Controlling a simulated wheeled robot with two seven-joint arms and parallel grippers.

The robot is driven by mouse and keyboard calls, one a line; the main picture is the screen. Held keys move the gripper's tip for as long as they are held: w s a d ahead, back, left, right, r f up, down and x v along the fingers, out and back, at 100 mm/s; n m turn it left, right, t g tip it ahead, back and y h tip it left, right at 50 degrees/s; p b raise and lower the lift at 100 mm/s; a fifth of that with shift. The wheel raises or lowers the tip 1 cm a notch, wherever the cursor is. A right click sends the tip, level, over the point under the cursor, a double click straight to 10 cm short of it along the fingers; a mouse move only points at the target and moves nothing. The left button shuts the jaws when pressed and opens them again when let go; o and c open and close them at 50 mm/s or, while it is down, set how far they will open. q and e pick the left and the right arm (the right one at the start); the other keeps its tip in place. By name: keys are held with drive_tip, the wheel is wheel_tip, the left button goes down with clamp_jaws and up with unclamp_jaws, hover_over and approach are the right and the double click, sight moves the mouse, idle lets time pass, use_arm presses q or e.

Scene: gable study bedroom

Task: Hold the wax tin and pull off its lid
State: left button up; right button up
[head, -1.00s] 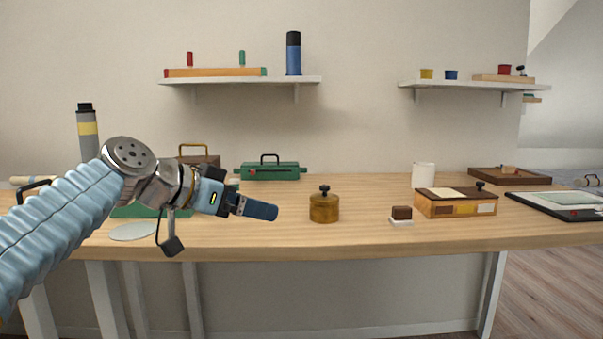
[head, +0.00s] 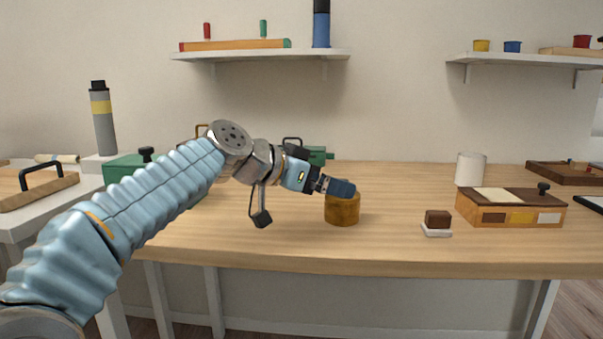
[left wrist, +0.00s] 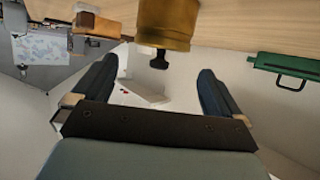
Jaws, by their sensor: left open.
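The wax tin (head: 342,211) is a round ochre-yellow tin standing upright on the wooden table. My left gripper (head: 342,188) is at the height of its lid and hides the lid and knob in the head view. In the left wrist view the tin (left wrist: 167,24) appears upside down at the top, with its black lid knob (left wrist: 159,62) pointing down between the two fingers. My left gripper (left wrist: 155,78) is open, with visible gaps between the knob and both fingers. My right gripper is not in view.
Right of the tin are a brown block on a white base (head: 437,222), a wooden box with a dark knob (head: 512,208) and a white cup (head: 471,169). A green case (head: 318,155) stands behind my left gripper. The table between tin and block is clear.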

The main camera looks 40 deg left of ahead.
use_arm(q)
drive_tip(key=shift+x, duration=2.75)
